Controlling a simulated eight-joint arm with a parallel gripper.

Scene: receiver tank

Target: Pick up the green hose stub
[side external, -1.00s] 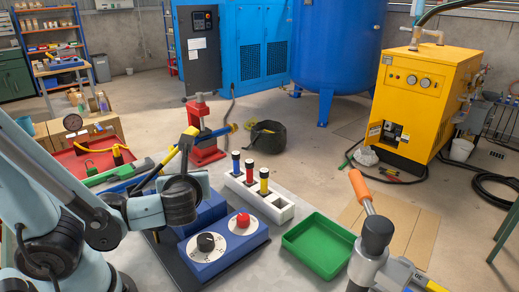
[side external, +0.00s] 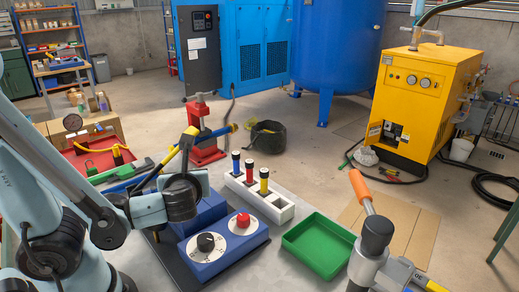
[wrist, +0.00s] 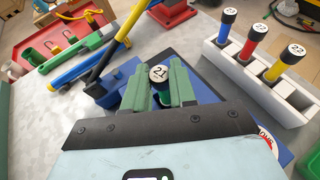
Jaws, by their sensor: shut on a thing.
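In the wrist view my gripper (wrist: 161,88) has its two green fingers closed on a hose stub (wrist: 159,73) with a black cap and a white top marked 21. The fingers cover the stub's body, so its colour barely shows; I take it as the green one. It is upright at the blue fixture, and I cannot tell whether it is clear of it. In the side view my wrist hides the fingertips and the stub. A white rack (side external: 277,210) holds a blue stub (side external: 236,168), a red stub (side external: 250,172) and a yellow stub (side external: 264,186).
A blue box with a black knob (side external: 206,242) and a red knob (side external: 243,220) stands in front of the rack. A green tray (side external: 318,248) lies to the right. A yellow-and-black handle (wrist: 118,38) and a blue bar lie close to the fingers.

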